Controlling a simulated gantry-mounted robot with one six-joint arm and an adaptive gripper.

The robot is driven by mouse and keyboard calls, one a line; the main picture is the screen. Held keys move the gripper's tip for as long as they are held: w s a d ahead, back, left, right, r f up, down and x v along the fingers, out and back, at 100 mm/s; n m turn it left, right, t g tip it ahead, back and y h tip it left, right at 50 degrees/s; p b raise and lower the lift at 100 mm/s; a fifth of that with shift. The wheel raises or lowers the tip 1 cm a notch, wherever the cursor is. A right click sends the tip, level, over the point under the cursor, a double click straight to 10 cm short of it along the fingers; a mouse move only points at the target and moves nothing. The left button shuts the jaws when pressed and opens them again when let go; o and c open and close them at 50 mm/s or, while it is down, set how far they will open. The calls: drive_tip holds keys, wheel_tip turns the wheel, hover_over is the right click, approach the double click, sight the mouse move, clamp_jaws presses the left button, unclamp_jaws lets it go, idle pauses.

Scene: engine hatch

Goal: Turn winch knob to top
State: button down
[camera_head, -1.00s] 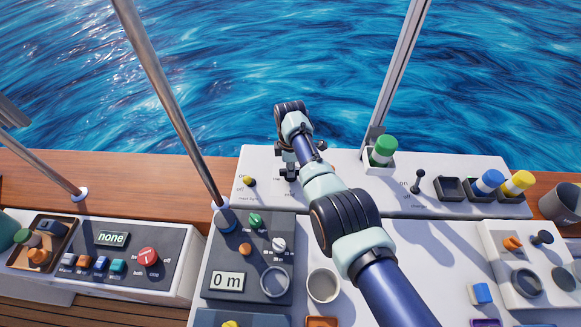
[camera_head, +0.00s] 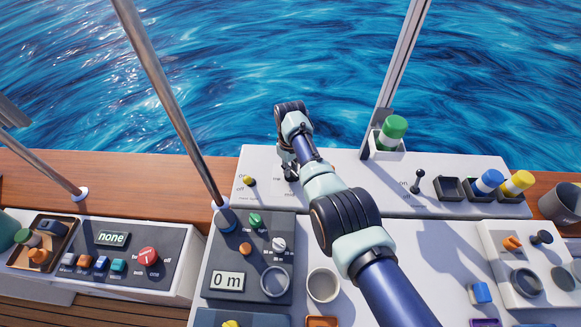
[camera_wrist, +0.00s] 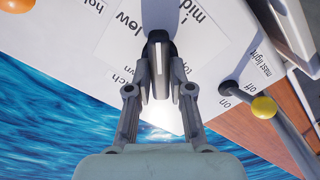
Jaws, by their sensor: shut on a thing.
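The winch knob (camera_wrist: 160,42) is dark grey and stands between my fingers in the wrist view, on a white panel with partly covered labels, among them "mid" and "low". My gripper (camera_wrist: 161,88) is shut on the knob, with a finger on each side of it. In the head view my gripper (camera_head: 290,172) is at the left part of the white back panel (camera_head: 335,190). The arm and gripper largely hide the knob there, and I cannot tell its exact setting.
A yellow-tipped mast light switch (camera_wrist: 263,107) stands right of my gripper in the wrist view. In the head view a green-topped cylinder (camera_head: 393,128), a black lever (camera_head: 417,182) and blue and yellow cylinders stand to the right. A metal pole (camera_head: 165,85) rises at left.

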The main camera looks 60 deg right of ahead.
drive_tip(key=m, duration=0.7)
drive_tip(key=shift+r, duration=0.1)
drive_tip(key=m, duration=0.6)
drive_tip(key=shift+m, duration=0.4)
drive_tip(key=m, duration=1.2)
drive_tip(key=shift+m, duration=0.4)
drive_tip(key=c, duration=1)
unclamp_jaws()
drive_tip(key=shift+c, duration=0.2)
